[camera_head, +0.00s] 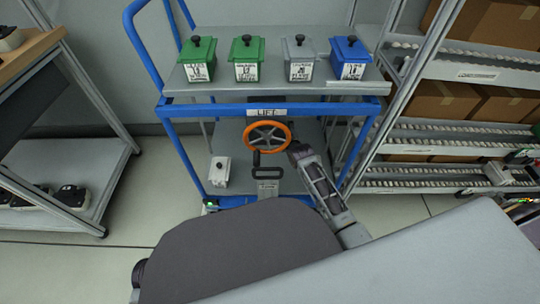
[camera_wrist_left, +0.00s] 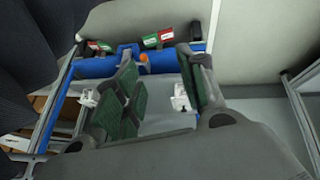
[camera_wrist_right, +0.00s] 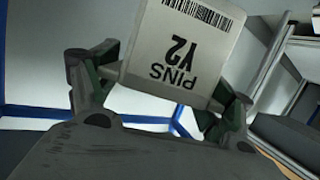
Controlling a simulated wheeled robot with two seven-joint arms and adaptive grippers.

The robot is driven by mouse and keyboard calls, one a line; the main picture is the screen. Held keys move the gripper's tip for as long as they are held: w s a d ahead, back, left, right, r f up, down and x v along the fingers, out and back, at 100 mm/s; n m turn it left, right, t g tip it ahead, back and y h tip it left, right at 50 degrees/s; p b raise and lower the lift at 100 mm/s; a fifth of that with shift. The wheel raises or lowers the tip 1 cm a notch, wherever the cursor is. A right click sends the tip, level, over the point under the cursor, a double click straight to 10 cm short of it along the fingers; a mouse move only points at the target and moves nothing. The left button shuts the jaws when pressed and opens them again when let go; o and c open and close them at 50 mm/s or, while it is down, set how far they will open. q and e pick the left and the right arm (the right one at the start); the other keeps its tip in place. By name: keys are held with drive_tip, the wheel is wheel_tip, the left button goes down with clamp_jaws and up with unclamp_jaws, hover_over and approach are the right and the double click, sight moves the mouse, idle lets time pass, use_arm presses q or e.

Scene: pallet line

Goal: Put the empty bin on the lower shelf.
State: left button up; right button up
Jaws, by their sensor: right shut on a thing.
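My right gripper (camera_wrist_right: 165,92) is shut on a pale bin (camera_wrist_right: 180,45) in the right wrist view. Its label reads PINS Y2 and appears upside down. The inside of the bin is not visible. I cannot make this bin out in the head view, where my arm parts cover the lower middle. My left gripper (camera_wrist_left: 160,80) is open and empty in the left wrist view, its fingers apart before the blue cart. A bench at the left has a grey lower shelf (camera_head: 100,160) with bare surface. The cart (camera_head: 185,108) also has a lower deck (camera_head: 232,140).
Two green bins (camera_head: 246,60), a grey bin (camera_head: 299,62) and a blue bin (camera_head: 350,60) stand on the cart's top. An orange handwheel (camera_head: 267,136) is below the LIFT sign. Dark items (camera_head: 72,196) lie on the bench's lower shelf. A carton rack (camera_head: 450,130) stands right.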

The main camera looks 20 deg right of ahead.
drive_tip(key=shift+f, duration=0.35)
wheel_tip(320, 180, down, 5)
drive_tip(key=b, duration=0.2)
drive_tip(key=shift+f+b, duration=0.15)
drive_tip(key=shift+b, duration=0.15)
use_arm(q)
wheel_tip(320, 180, down, 8)
drive_tip(key=d+t+h+b, duration=0.1)
drive_tip(key=b, duration=0.2)
drive_tip(key=shift+w+d+f+n, duration=0.15)
drive_tip(key=shift+w+d+n, duration=0.05)
drive_tip(key=shift+w+n, duration=0.15)
use_arm(e)
wheel_tip(320, 180, down, 7)
drive_tip(key=shift+f, duration=0.2)
drive_tip(key=shift+f+b, duration=0.95)
drive_tip(key=shift+f, duration=0.4)
drive_tip(key=shift+f+b, duration=0.4)
drive_tip(key=shift+f, duration=0.45)
use_arm(q)
drive_tip(key=shift+d+f+t+h, duration=0.2)
drive_tip(key=shift+f+t+h, duration=0.1)
drive_tip(key=shift+f, duration=0.85)
drive_tip(key=shift+w+r, duration=0.2)
use_arm(e)
drive_tip(key=shift+f, duration=0.1)
